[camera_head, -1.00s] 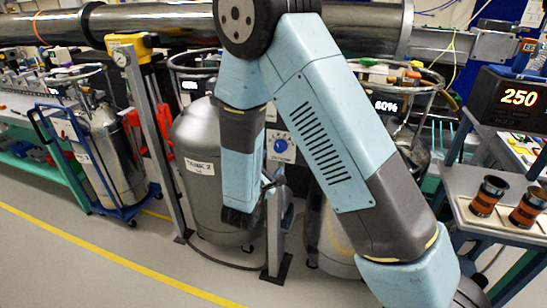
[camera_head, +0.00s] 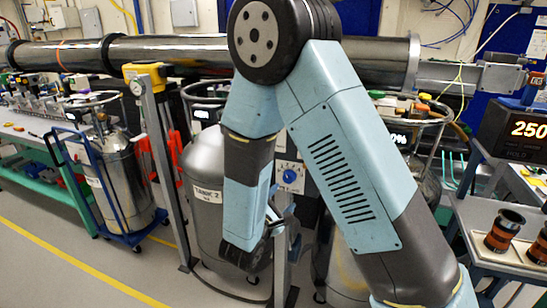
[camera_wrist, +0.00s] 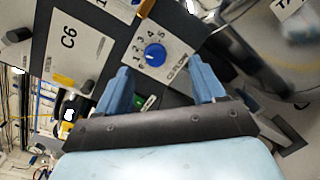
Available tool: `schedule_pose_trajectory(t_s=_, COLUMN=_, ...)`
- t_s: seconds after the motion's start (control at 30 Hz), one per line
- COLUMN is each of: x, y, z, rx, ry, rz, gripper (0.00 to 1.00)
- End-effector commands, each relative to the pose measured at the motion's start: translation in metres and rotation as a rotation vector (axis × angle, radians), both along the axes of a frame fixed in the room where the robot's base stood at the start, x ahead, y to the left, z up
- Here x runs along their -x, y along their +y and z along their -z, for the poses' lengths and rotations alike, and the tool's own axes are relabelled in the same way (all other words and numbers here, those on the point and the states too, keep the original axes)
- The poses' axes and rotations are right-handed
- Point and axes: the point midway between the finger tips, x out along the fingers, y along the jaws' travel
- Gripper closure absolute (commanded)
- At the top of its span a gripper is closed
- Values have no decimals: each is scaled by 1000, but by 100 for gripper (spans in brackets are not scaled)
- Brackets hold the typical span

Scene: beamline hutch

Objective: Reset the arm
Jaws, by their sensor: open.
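My arm fills the middle of the head view, bent at a dark round joint, with the forearm hanging down. My gripper (camera_wrist: 162,92) is open in the wrist view, its two blue fingers apart with nothing between them. Beyond the fingers is a panel plate with a blue rotary knob (camera_wrist: 155,54) ringed by numbers. The knob also shows in the head view (camera_head: 289,176), just right of my forearm. In the head view the fingertips are mostly hidden behind the wrist.
A steel tank labelled TANK 2 (camera_head: 203,196) stands left of my forearm. A blue cart (camera_head: 125,232) carries a smaller cylinder. A long steel pipe (camera_head: 170,50) crosses behind. At right, a side table (camera_head: 490,240) holds copper-banded cylinders under a display reading 250. The floor at front left is clear.

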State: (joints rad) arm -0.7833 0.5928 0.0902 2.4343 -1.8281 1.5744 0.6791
Motion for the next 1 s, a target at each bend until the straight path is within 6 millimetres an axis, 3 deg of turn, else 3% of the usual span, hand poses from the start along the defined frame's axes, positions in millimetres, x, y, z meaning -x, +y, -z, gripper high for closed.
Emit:
schedule_pose_trajectory(t_s=0.23, x=6, y=-87, z=-54, rx=-116, ry=26, rz=324, gripper=31)
schedule_pose_trajectory(t_s=0.5, x=41, y=-166, z=-94, rx=-312, ry=81, rz=643, gripper=31)
schedule_pose_trajectory(t_s=0.7, x=76, y=-207, z=-113, rx=-502, ry=124, rz=839, gripper=31)
schedule_pose_trajectory(t_s=1.0, x=130, y=-240, z=-133, rx=-852, ry=169, rz=1051, gripper=31)
